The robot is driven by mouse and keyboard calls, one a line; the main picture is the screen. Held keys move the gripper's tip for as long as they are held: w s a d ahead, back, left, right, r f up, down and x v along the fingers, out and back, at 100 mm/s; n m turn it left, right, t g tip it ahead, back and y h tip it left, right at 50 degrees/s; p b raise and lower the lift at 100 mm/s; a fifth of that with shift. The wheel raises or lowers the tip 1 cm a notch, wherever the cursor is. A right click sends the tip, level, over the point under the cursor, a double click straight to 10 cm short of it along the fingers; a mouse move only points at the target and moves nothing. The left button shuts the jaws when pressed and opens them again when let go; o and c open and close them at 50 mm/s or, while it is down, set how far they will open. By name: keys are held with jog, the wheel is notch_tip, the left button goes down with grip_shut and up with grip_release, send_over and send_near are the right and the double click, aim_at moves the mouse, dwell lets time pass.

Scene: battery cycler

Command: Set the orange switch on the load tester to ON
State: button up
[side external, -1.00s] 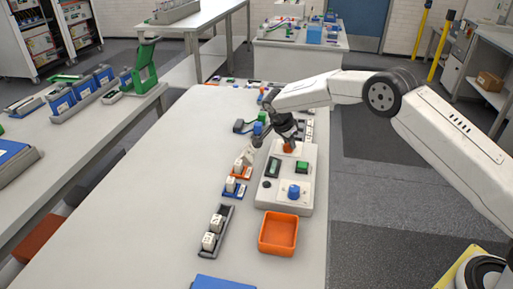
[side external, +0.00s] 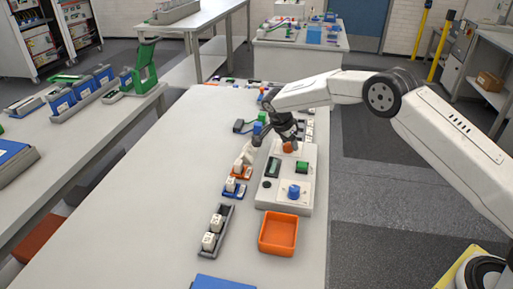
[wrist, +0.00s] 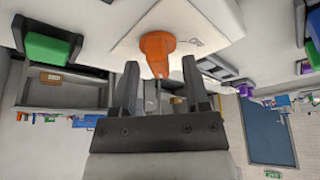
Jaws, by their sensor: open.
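The load tester (side external: 286,178) is a light grey box on the white table, with a dark display, a green button, a blue knob and an orange switch. The orange switch (side external: 287,147) is at its far end. In the wrist view the orange switch (wrist: 157,52) shows just beyond the fingertips, roughly centred between them. My gripper (wrist: 160,80) is open with nothing between its fingers. In the side view my gripper (side external: 291,134) is just behind and above the switch. I cannot tell whether it touches it. The ON mark is not readable.
An orange tray (side external: 278,234) stands in front of the load tester. Left of the tester are small trays with white blocks (side external: 209,241) and a blue holder (side external: 234,188). The left part of the white table is clear.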

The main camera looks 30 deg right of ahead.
jog(key=v, duration=0.7)
jog(key=shift+a+r, duration=0.2)
jog(key=shift+r, duration=0.1)
jog(key=shift+s, duration=0.1)
jog(key=s+n+t+y, duration=0.2)
jog(key=s+n+y, duration=0.2)
jog(key=s+n, duration=1.3)
jog(key=s, duration=1.5)
jog(key=shift+s+r, duration=0.25)
jog(key=shift+s, duration=0.15)
